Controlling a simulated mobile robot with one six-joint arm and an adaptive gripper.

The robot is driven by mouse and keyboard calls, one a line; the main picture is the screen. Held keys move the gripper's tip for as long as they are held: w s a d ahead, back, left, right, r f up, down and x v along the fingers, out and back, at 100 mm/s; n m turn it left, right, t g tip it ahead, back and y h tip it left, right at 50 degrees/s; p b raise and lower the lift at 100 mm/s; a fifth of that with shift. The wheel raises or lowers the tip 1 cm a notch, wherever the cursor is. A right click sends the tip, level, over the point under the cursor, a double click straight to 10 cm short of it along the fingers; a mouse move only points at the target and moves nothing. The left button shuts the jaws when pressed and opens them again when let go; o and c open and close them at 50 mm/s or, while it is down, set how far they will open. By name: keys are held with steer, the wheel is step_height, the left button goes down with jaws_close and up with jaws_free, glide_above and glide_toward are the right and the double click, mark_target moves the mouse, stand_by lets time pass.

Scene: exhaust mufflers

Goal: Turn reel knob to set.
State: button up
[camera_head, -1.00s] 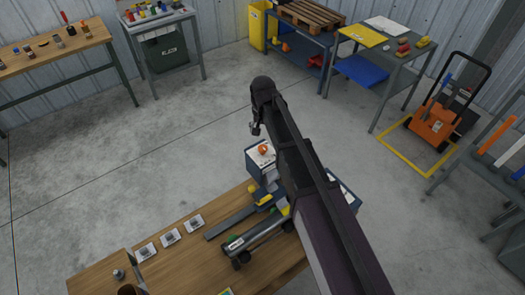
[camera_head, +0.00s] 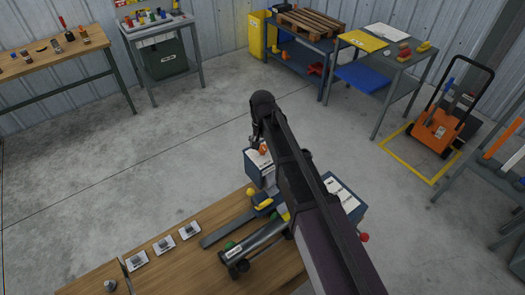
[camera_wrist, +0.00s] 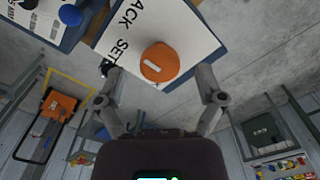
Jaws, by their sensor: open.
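The orange round reel knob (camera_wrist: 160,63) with a short white mark sits on a white panel (camera_wrist: 192,30) in the wrist view. Black lettering on the panel reads "ACK SET", partly cut off. My gripper (camera_wrist: 160,82) is open, with one finger on each side of the knob and gaps between fingers and knob. I cannot tell how far above the panel the fingertips are. In the head view the knob (camera_head: 263,148) shows beside my arm on a blue box (camera_head: 253,167). My arm hides part of the box there, and the gripper fingers are hard to make out.
A wooden table (camera_head: 185,268) holds a grey cylindrical tool (camera_head: 255,240) and several small white cards. A second blue box (camera_head: 345,195) with a white top stands right of my arm. Open floor lies beyond the table.

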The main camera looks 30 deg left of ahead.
steer(key=shift+f+b, duration=0.3)
steer(key=shift+f, duration=0.25)
steer(key=c, duration=1.2)
